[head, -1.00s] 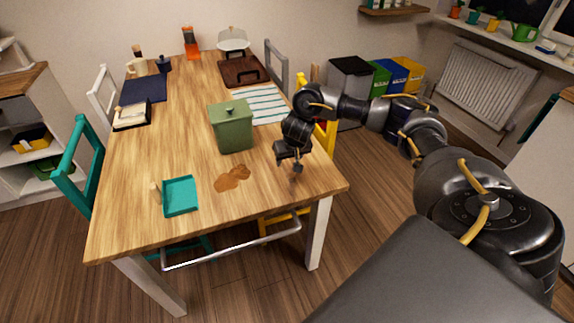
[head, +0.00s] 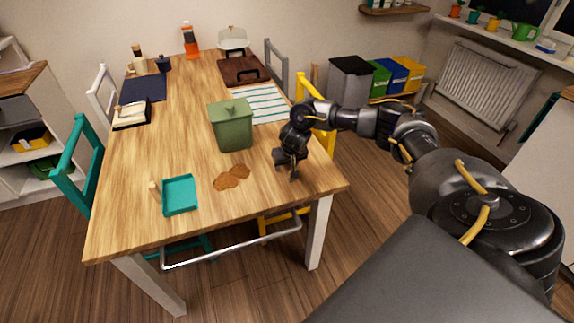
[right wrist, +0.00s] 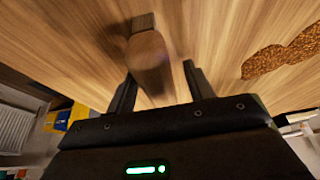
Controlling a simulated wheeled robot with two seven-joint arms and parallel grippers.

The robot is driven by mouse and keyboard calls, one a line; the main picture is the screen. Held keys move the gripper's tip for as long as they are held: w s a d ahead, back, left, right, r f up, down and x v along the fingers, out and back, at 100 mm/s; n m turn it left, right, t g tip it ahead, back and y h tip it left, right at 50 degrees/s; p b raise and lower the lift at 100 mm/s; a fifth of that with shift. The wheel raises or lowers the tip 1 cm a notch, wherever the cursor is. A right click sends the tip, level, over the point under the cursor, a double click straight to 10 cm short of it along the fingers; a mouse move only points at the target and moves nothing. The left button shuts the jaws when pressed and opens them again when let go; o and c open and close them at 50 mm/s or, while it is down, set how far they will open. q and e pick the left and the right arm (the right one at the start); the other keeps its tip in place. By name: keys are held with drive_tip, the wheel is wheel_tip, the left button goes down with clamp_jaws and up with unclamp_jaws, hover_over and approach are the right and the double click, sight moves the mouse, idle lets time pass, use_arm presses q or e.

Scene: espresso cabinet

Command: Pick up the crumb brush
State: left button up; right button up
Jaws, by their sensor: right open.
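A brown wooden piece with a rounded end, which looks like the crumb brush (right wrist: 148,58), stands out close to the camera in the right wrist view, over the table top. My right gripper (right wrist: 159,74) is open, with one finger on each side of the piece; I cannot tell whether either touches it. In the head view my right gripper (head: 288,170) is low over the table's right front part, and I cannot make out the brush there. My left gripper is in neither view.
Brown crumbs (head: 231,177) lie left of my right gripper, with a teal dustpan (head: 180,196) further left. A green lidded canister (head: 232,126) stands behind the crumbs. A striped cloth (head: 258,104) lies behind that. The wooden table's (head: 120,215) front left is clear.

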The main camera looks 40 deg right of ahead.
drive_tip(key=shift+f+p, duration=0.25)
drive_tip(key=shift+p, duration=0.15)
idle(0.3)
drive_tip(key=c, duration=1.1)
